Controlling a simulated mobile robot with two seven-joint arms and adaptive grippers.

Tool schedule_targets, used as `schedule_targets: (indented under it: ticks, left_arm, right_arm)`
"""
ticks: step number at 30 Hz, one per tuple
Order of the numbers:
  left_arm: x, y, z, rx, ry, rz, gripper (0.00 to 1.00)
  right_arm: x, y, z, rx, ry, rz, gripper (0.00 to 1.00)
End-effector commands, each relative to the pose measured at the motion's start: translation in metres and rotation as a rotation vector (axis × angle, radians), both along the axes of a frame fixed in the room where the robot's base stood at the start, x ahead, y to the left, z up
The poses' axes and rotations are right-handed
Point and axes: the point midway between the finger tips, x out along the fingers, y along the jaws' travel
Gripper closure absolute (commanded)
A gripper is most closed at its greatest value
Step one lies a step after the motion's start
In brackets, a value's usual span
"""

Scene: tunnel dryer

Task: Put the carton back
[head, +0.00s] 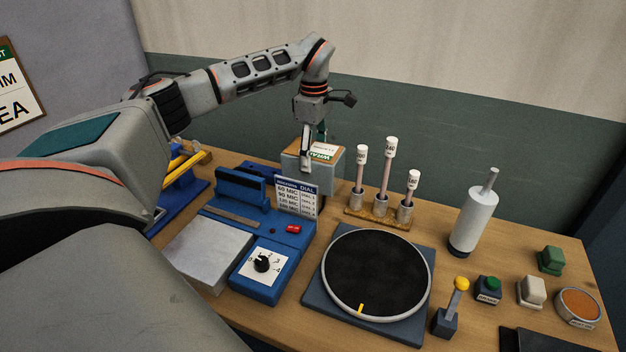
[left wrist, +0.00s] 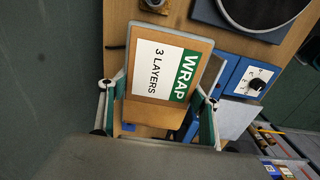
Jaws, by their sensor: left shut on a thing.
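The carton (head: 297,158) is a small box with a brown top, pale sides and a white and green label. In the left wrist view the label on the carton (left wrist: 160,68) reads "WRAP 3 LAYERS". My left gripper (head: 306,158) reaches down on the carton from above at the back of the table. In the left wrist view the fingers of my left gripper (left wrist: 157,108) stand on either side of it, shut on it. I cannot tell whether its underside touches the table. My right gripper is not in view.
A blue dial unit (head: 262,285) and a "MICRONS DIAL" card (head: 297,197) stand in front of the carton. A rack of white-capped rods (head: 377,217) is close on its right. A black round turntable (head: 375,270), a white bottle (head: 474,220) and several small blocks lie further right.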

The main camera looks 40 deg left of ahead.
Motion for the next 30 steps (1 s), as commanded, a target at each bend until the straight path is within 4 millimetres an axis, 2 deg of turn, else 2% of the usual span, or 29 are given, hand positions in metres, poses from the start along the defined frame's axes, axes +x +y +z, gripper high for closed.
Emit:
schedule_targets:
  ticks: [3,6,14,22,30]
  left_arm:
    - [0.000,-0.001,-0.024,-0.002,0.000,0.000,0.92]
    - [0.000,-0.001,-0.038,-0.002,-0.001,0.000,0.92]
    - [0.001,0.000,-0.052,-0.001,-0.003,0.001,0.92]
    - [0.001,-0.001,-0.083,-0.002,-0.002,-0.001,0.92]
    - [0.001,0.000,-0.087,-0.001,-0.004,0.000,0.92]
  right_arm:
    - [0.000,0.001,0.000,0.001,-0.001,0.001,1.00]
    - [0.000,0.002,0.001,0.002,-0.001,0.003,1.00]
    - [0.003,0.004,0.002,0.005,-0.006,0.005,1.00]
    - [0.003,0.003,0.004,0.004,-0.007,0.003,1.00]
    - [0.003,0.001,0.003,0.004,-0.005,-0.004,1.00]
